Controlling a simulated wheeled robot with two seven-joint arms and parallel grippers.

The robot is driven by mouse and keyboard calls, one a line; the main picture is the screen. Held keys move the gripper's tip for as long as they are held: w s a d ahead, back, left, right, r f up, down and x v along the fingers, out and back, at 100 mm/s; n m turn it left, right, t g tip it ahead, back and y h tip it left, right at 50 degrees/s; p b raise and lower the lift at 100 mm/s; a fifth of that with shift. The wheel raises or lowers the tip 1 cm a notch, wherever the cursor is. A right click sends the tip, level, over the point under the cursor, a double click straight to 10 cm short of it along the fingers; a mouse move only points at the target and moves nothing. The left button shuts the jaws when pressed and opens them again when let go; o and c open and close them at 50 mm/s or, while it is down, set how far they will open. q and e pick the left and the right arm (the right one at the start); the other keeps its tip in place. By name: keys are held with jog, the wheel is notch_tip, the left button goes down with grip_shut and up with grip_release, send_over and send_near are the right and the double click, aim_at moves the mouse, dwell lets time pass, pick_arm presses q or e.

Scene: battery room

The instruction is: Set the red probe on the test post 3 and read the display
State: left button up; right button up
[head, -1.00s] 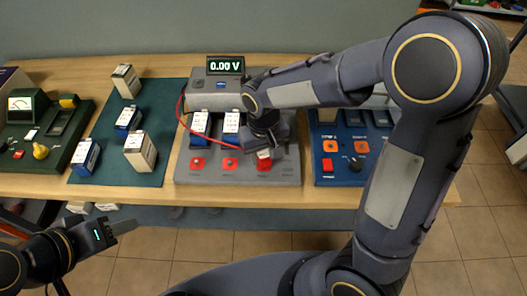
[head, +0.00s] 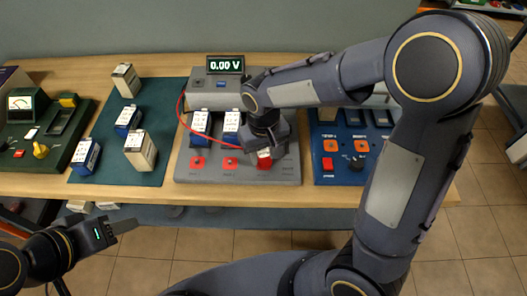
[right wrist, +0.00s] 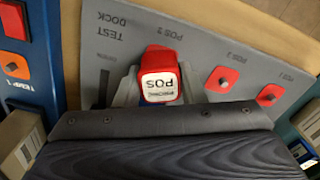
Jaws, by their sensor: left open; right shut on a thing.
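The grey test dock (head: 290,172) sits mid-table, and its display (head: 225,65) reads 0.00 V. A red cable runs from its left side toward my right gripper. My right gripper (head: 264,148) is shut on the red probe (head: 264,159), over the dock's right-hand post position. In the right wrist view the probe (right wrist: 160,73), with its white label, is between the fingers beside the "POS 3" marking. Post 3 is hidden under it, so I cannot tell if they touch. Red post 1 (head: 198,163) and post 2 (head: 230,163) are uncovered. My left gripper (head: 122,229) is open and empty, in front of the table.
Two blue batteries (head: 200,124) stand in the dock. Several blue and cream batteries (head: 140,151) stand on the green mat (head: 115,178). A green meter device (head: 60,150) is at left. A blue panel (head: 345,178) is close to the dock's right, partly behind my right arm.

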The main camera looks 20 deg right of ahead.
aim_at(264, 152)
jog(key=shift+f+b, duration=0.55)
jog(key=shift+f, duration=0.1)
jog(key=o, duration=0.8)
notch_tip(264, 152, up, 11)
jog(key=p, duration=0.9)
jog(key=shift+r, duration=0.1)
dwell(0.3)
